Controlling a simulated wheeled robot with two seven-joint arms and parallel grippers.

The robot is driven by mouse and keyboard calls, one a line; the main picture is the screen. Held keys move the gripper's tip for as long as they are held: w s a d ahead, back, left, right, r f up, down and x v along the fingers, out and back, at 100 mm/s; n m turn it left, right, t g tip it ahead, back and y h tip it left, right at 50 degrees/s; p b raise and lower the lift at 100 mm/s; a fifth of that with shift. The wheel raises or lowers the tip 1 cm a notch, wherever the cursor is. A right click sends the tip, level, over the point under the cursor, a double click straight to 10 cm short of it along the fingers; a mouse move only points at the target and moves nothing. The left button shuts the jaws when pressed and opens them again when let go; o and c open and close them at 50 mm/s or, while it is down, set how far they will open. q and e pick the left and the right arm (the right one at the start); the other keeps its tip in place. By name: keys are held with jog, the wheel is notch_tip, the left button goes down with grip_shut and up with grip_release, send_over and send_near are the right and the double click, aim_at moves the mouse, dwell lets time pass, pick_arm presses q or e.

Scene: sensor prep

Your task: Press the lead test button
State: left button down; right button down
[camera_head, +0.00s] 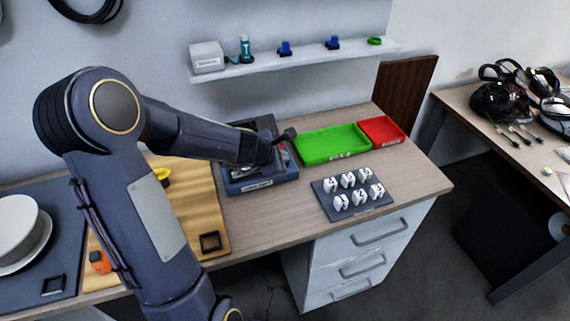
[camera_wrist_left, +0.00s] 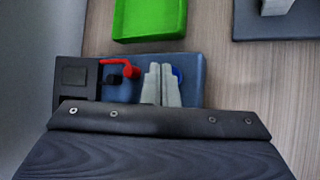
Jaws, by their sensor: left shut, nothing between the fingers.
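The lead tester is a blue-grey box (camera_head: 262,184) on the wooden bench, largely covered by my left arm in the head view. In the left wrist view its blue body (camera_wrist_left: 192,62) shows a red lead part (camera_wrist_left: 122,68), a dark block at the left and a round blue button (camera_wrist_left: 178,75). My left gripper (camera_wrist_left: 159,70) is shut and empty. Its pale fingers are over the tester, overlapping the left part of the blue button; I cannot tell whether they touch it. In the head view its fingertips are hidden. My right gripper is not in view.
A green tray (camera_head: 330,158) and a red tray (camera_head: 402,133) lie right of the tester. A dark plate (camera_head: 325,198) with numbered white pieces is in front of them. A wooden board (camera_head: 208,222) lies left. A wall shelf (camera_head: 300,57) holds small items above.

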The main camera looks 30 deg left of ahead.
pick_arm(q)
jog(key=shift+f+b, duration=0.45)
dwell(0.6)
dwell(0.4)
jog(key=shift+r+p, duration=0.85)
jog(key=shift+r, duration=0.1)
notch_tip(320, 180, up, 5)
jog(key=p, duration=0.5)
dwell(0.3)
